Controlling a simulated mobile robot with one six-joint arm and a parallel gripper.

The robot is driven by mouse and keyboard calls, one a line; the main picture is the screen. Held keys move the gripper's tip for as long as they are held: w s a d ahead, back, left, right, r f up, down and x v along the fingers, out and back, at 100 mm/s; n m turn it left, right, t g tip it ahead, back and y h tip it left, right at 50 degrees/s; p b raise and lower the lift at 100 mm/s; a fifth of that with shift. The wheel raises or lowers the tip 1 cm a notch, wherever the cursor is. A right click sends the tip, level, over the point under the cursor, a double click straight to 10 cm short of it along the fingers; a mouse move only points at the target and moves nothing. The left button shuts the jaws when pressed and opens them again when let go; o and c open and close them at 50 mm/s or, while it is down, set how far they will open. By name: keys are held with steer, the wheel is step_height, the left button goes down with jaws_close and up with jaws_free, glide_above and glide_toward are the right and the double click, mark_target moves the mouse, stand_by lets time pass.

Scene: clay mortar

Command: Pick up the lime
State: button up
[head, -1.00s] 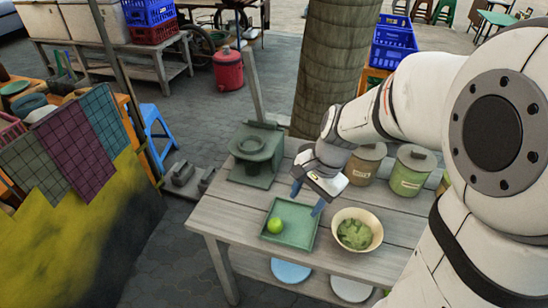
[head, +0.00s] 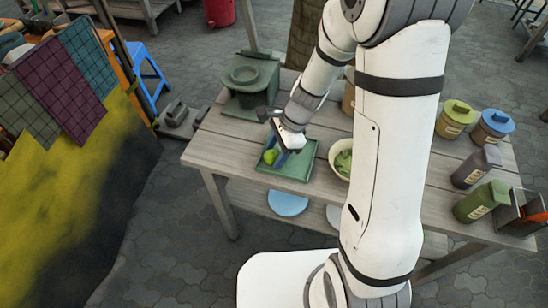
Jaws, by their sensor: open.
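The green lime (head: 270,157) sits on the left part of a square green tray (head: 298,174) on the wooden table. My gripper (head: 277,154) is open, with its blue fingers low over the tray right at the lime. One finger shows just right of the lime and partly covers it. I cannot tell whether the fingers touch the lime or stand on both sides of it.
A cream bowl of green leaves (head: 338,165) stands right of the tray, partly behind my arm. A dark green stove-like block (head: 250,88) stands at the back left. Several lidded jars (head: 455,120) and bottles stand on the right of the table.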

steer(key=shift+f, duration=0.25)
steer(key=shift+c, duration=0.4)
steer(key=c, duration=0.7)
steer(key=shift+o, duration=0.2)
steer(key=shift+r, duration=0.1)
